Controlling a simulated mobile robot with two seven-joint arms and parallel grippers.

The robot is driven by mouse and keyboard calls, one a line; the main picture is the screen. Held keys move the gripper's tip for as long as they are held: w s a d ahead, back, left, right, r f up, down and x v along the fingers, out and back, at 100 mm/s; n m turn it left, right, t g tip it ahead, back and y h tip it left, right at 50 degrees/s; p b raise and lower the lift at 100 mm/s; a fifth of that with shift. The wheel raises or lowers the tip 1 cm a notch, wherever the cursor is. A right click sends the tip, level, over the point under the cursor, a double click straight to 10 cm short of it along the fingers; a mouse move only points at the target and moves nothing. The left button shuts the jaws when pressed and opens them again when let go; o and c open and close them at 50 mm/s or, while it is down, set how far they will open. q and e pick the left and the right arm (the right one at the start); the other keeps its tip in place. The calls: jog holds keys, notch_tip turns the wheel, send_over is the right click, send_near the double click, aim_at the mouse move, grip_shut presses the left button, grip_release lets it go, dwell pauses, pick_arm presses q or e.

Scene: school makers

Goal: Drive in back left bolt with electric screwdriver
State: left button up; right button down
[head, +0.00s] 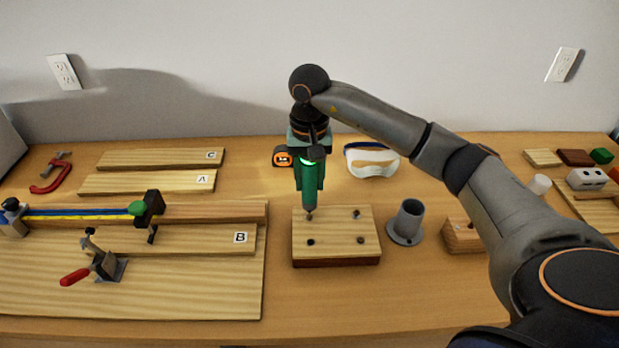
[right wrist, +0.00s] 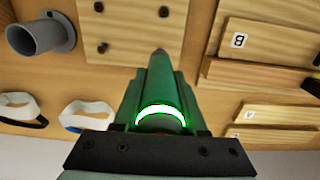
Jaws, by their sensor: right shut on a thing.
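The wooden block (head: 336,240) with several dark bolts lies in the middle of the table. Its back left bolt (head: 309,216) is at the tip of the green electric screwdriver (head: 311,188). My right gripper (head: 313,153) is shut on the screwdriver and holds it upright, tip down, over that corner. A green light glows on the tool. The tip appears to meet the bolt, but contact is hard to tell. The right wrist view also shows the screwdriver (right wrist: 150,95) and the block (right wrist: 130,25). My left gripper is not in view.
A grey holder cup (head: 408,222) stands right of the block. Safety goggles (head: 371,160) and an orange tape measure (head: 283,157) lie behind. A clamping jig with board B (head: 190,240) fills the left. The table in front of the block is clear.

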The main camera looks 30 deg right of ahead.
jog(key=shift+r+p, duration=1.95)
jog(key=shift+r, duration=1.15)
